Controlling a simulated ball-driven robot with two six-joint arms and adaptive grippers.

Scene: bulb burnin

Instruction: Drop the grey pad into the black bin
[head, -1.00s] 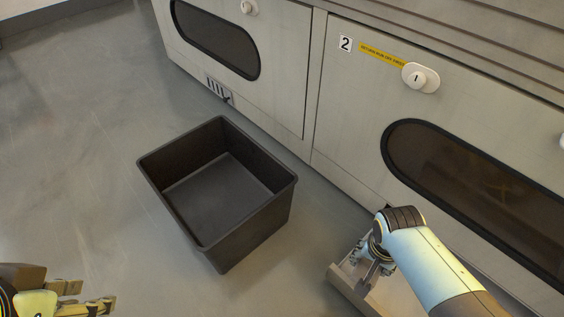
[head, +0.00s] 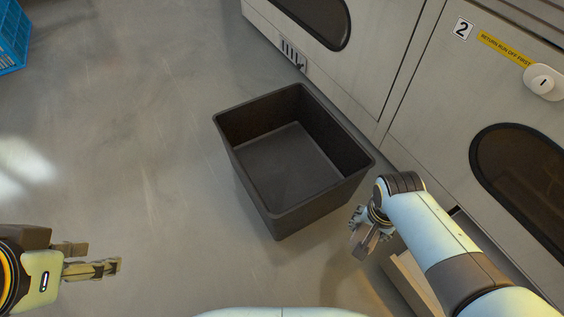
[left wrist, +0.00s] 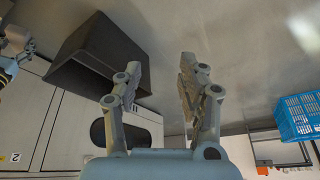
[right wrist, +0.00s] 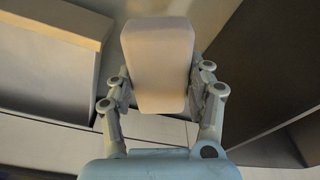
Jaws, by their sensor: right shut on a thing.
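The black bin (head: 320,205) stands open on the grey floor in the head view, and its inside looks empty. It also shows in the left wrist view (left wrist: 85,75) and at the right of the right wrist view (right wrist: 275,85). The grey pad (right wrist: 158,65), a pale rounded block, is between the fingers of my right gripper (right wrist: 160,95), which is shut on it. In the head view my right gripper (head: 366,236) is just right of the bin, outside its rim; the pad is hard to make out there. My left gripper (head: 118,266) is open and empty at lower left (left wrist: 188,75).
A grey cabinet (head: 400,120) with dark oval windows and a number 2 label runs behind the bin. A pale box-like edge (head: 408,282) sits below my right arm. A blue crate (head: 12,38) is at the far upper left. Floor left of the bin is clear.

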